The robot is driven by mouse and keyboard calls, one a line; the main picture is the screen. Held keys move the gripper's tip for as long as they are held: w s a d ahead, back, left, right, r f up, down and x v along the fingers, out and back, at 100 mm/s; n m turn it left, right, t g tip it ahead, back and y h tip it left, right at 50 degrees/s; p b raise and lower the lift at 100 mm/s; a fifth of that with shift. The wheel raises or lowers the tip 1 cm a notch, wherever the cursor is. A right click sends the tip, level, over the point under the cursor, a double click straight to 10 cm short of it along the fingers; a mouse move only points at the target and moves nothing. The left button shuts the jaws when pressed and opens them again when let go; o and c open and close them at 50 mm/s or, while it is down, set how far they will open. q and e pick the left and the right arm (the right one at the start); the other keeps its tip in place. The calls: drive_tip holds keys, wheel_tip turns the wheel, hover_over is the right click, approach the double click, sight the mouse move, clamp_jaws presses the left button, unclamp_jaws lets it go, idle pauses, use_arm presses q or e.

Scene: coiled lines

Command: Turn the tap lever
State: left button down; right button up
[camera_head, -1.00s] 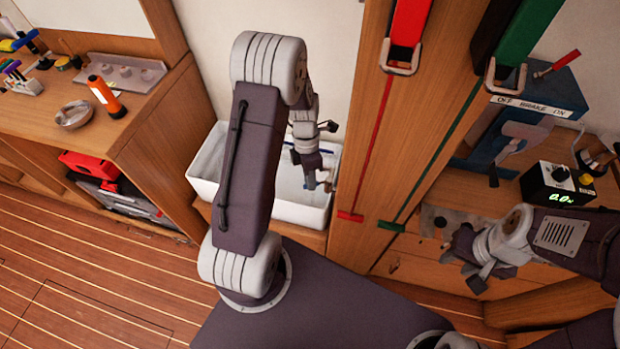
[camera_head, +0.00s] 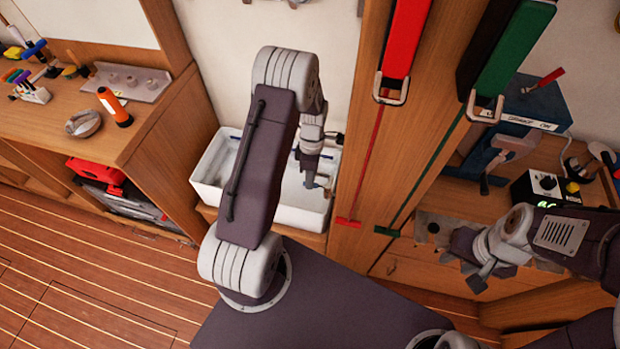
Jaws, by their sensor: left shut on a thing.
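A white sink basin (camera_head: 208,185) stands at the back, between the left counter and the wooden panel. My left arm reaches over it. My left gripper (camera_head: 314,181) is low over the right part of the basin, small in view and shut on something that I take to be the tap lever. The lever and the tap cannot be made out clearly behind the fingers and wrist. My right gripper (camera_head: 470,275) hangs in front of the lower right cabinet, apart from the basin. Its finger gap is not clear.
A red holder (camera_head: 407,40) and a green holder (camera_head: 515,50) hang on the wooden panel beside the basin. An orange torch (camera_head: 115,106) and a round dish (camera_head: 83,123) are on the left counter. A black meter box (camera_head: 541,188) is on the right shelf.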

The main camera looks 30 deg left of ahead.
use_arm(q)
drive_tip(key=c, duration=1.4)
unclamp_jaws()
drive_tip(key=shift+r, duration=0.1)
wheel_tip(320, 180, up, 9)
drive_tip(key=w, duration=0.1)
drive_tip(key=shift+w+a, duration=0.3)
drive_tip(key=shift+a, duration=0.05)
